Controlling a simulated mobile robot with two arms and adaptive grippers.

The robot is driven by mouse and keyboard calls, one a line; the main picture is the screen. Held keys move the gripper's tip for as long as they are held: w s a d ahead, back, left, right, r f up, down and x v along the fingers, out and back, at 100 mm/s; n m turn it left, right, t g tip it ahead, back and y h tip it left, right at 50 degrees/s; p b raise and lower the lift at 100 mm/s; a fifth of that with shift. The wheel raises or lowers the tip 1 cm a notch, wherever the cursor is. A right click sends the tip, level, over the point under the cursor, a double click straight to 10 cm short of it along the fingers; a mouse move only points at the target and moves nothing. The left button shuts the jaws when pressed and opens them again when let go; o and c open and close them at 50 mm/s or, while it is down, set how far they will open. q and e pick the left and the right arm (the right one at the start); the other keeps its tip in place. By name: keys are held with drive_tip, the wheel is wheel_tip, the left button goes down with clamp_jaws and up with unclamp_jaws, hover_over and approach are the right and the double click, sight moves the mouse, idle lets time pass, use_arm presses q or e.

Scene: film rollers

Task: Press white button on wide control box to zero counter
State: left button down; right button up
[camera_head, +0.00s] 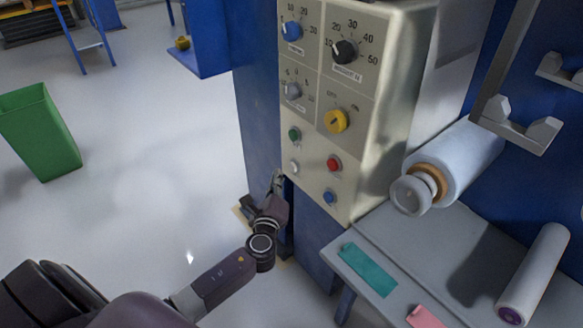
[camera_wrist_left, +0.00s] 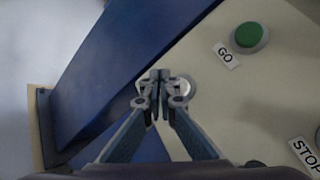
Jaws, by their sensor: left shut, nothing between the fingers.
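The wide control box (camera_head: 345,110) is a cream panel with dials and buttons on a blue machine. Its white button (camera_head: 294,167) is at the lower left, below the green button (camera_head: 294,134). In the left wrist view the white button (camera_wrist_left: 186,88) shows partly behind the fingertips. My left gripper (camera_head: 278,181) is just below and left of the white button in the head view. Its fingers (camera_wrist_left: 160,77) are shut and empty, pointing at the panel beside the button. I cannot tell whether they touch it. My right gripper is not in view.
A red button (camera_head: 334,164) and a blue button (camera_head: 329,197) sit to the right on the panel. A grey table (camera_head: 400,235) with a teal piece (camera_head: 368,270) and a film roll (camera_head: 455,165) are further right. Open floor and a green bin (camera_head: 40,131) lie left.

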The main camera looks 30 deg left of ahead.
use_arm(q)
drive_tip(key=s, duration=0.1)
drive_tip(key=s+a, duration=0.1)
drive_tip(key=s, duration=0.1)
drive_tip(key=shift+a, duration=0.1)
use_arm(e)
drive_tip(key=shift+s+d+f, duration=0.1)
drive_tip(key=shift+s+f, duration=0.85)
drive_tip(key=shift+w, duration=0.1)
